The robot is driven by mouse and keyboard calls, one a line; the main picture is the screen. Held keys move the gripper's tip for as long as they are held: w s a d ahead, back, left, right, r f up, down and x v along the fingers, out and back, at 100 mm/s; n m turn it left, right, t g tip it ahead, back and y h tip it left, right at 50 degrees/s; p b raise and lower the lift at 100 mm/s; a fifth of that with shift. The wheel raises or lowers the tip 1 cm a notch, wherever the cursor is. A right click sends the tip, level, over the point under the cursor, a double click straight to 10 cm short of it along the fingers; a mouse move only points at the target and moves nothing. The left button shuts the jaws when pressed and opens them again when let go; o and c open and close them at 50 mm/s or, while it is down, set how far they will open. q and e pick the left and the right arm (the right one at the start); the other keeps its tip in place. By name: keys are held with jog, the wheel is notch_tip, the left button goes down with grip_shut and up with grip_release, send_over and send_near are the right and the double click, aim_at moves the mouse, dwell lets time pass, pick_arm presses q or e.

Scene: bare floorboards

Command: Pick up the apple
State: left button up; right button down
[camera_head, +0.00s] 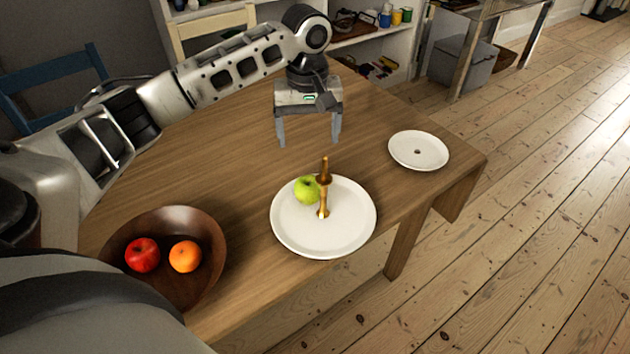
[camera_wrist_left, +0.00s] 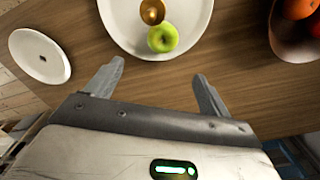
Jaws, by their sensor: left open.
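A green apple (camera_head: 307,190) sits on a white plate (camera_head: 345,237) on the wooden table, right beside a brass candlestick-like object (camera_head: 323,198). A red apple (camera_head: 142,254) lies in a brown wooden bowl (camera_head: 213,240) at the near left. My left gripper (camera_head: 309,143) is open and empty above the table, behind the green apple as the head view shows it. In the left wrist view the green apple (camera_wrist_left: 162,38) is beyond the open fingers (camera_wrist_left: 162,83), with the brass object (camera_wrist_left: 152,11) touching or close to it. My right gripper is not in view.
An orange (camera_head: 185,256) lies beside the red apple in the bowl. A smaller white plate (camera_head: 419,151) is near the table's right end. The table (camera_head: 235,185) is clear between bowl and large plate. A blue chair (camera_head: 50,85) and shelves stand behind.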

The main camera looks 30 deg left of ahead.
aim_at(308, 182)
pick_arm(q)
jog(key=f, duration=0.8)
jog(key=shift+s, duration=0.2)
jog(key=f, duration=0.5)
jog(key=shift+s+d+f, duration=0.1)
jog(key=shift+s+f, duration=0.05)
jog(key=shift+s, duration=0.1)
jog(key=c, duration=1.1)
